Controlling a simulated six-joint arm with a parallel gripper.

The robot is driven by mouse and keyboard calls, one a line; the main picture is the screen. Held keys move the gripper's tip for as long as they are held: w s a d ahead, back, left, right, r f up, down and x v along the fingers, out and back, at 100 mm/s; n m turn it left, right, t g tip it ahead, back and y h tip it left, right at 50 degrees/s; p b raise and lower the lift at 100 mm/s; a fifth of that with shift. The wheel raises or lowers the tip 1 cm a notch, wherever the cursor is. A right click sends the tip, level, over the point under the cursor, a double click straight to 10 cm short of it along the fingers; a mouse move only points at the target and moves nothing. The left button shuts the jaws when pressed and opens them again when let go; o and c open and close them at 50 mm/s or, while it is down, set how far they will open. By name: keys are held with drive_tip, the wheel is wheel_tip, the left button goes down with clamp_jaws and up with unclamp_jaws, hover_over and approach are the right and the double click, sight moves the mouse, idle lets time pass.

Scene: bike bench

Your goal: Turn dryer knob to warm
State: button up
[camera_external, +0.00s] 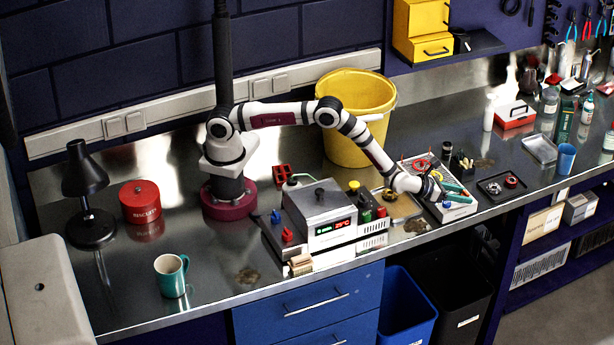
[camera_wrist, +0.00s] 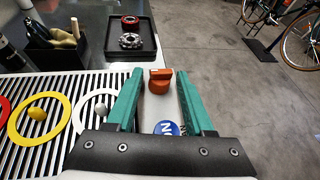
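The dryer is a white box with a dark slotted top (camera_wrist: 90,88); in the external view the dryer (camera_external: 455,213) stands near the bench's front edge. Its orange-brown knob (camera_wrist: 160,81) sits at the front side, with a raised grip bar. A round blue label (camera_wrist: 166,128) with white letters lies nearer the wrist, partly covered. My gripper (camera_wrist: 159,74) is open, with one green finger on each side of the knob. I see gaps between the fingers and the knob; height is hard to judge. In the external view, my gripper (camera_external: 452,190) is over the dryer and the knob cannot be made out.
A yellow ring (camera_wrist: 38,118) and other rings lie on the slotted top. A black tray (camera_wrist: 130,40) with round parts and a black tool holder (camera_wrist: 52,48) stand beyond. A heater box with a red display (camera_external: 320,210) stands left. Open floor lies past the bench edge.

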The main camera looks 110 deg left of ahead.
clamp_jaws()
drive_tip(key=shift+a, duration=0.1)
drive_tip(key=shift+m+t+h, duration=0.6)
drive_tip(key=shift+m+h, duration=0.1)
drive_tip(key=shift+m, duration=0.1)
drive_tip(key=shift+o, duration=1.2)
unclamp_jaws()
drive_tip(key=shift+s, duration=0.1)
drive_tip(key=v, duration=1.5)
drive_tip(key=shift+s+r, duration=0.25)
drive_tip(key=shift+r, duration=0.05)
